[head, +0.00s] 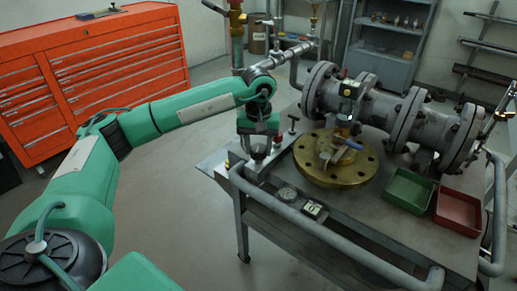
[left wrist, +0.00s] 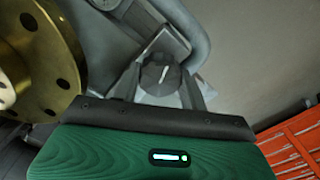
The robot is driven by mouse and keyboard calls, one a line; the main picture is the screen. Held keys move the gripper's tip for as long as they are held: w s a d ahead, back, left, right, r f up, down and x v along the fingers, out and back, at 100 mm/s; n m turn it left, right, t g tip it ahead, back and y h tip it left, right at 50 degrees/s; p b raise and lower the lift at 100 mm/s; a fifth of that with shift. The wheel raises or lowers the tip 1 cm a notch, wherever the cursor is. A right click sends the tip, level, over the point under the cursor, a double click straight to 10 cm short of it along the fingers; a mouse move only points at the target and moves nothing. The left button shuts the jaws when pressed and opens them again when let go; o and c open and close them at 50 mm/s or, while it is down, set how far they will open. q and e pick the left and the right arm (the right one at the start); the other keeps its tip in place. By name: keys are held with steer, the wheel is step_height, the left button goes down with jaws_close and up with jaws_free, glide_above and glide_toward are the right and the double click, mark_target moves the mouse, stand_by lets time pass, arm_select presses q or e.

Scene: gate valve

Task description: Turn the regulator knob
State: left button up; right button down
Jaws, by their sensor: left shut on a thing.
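The regulator knob (left wrist: 160,74) is dark grey with a pale pointer line on its top. It sits between the two fingers of my left gripper (left wrist: 161,88) in the left wrist view, and the gripper is shut on it. In the head view my left gripper (head: 258,152) points down at the near left corner of the cart, and its fingers partly hide the knob. The pointer line slants up to the right in the left wrist view. My right gripper is not in view.
A brass flange (head: 335,170) lies on the cart right beside the gripper. Behind it stands a grey flanged pipe (head: 378,108). A grey rail (head: 320,240) runs along the front.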

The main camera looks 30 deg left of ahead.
mark_target(258, 147)
arm_select(q)
steer(key=shift+r+m, duration=0.1)
steer(key=shift+m, duration=0.4)
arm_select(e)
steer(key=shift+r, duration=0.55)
arm_select(q)
steer(key=o, duration=1)
step_height(258, 147, up, 14)
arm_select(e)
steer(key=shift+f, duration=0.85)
arm_select(q)
steer(key=shift+f, duration=0.2)
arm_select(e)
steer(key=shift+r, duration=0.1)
